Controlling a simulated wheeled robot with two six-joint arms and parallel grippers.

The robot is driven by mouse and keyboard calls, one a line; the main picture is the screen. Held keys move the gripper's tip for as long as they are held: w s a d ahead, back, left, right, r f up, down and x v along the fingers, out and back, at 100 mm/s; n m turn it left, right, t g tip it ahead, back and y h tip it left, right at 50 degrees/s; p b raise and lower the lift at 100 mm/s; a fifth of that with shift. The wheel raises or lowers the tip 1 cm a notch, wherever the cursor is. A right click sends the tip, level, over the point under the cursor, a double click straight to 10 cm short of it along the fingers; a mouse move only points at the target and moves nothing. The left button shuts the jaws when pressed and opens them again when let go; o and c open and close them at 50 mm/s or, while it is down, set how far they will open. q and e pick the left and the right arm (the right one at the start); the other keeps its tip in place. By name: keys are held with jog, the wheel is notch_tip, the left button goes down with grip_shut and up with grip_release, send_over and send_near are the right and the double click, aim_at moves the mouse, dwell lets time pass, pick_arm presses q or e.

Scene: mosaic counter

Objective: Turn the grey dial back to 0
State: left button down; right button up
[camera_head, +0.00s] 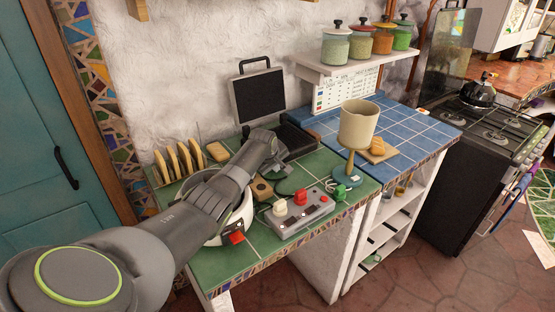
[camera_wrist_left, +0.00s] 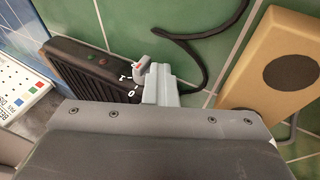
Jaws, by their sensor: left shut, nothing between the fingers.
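The dark grill (camera_head: 296,140) stands open at the back of the green-tiled counter, its lid raised. In the left wrist view its ridged dark side (camera_wrist_left: 85,68) carries small red and green lamps and marks that look like 1 and 0. The grey dial (camera_wrist_left: 141,72), with a red mark at its top end, sits beside those marks. My left gripper (camera_head: 272,140) is at the grill's front side and hides the dial in the head view. In the wrist view its fingertips (camera_wrist_left: 163,82) are shut and empty, right at the dial; whether they touch it is unclear. My right gripper is out of view.
A wooden block with a dark disc (camera_wrist_left: 288,68) and a black cord (camera_wrist_left: 205,35) lie near the gripper.

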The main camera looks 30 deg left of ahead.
pick_arm(q)
jog(key=shift+s+a+f, duration=0.1)
jog(key=shift+s+f, duration=0.05)
jog(key=shift+f, duration=0.1)
dwell(0.6)
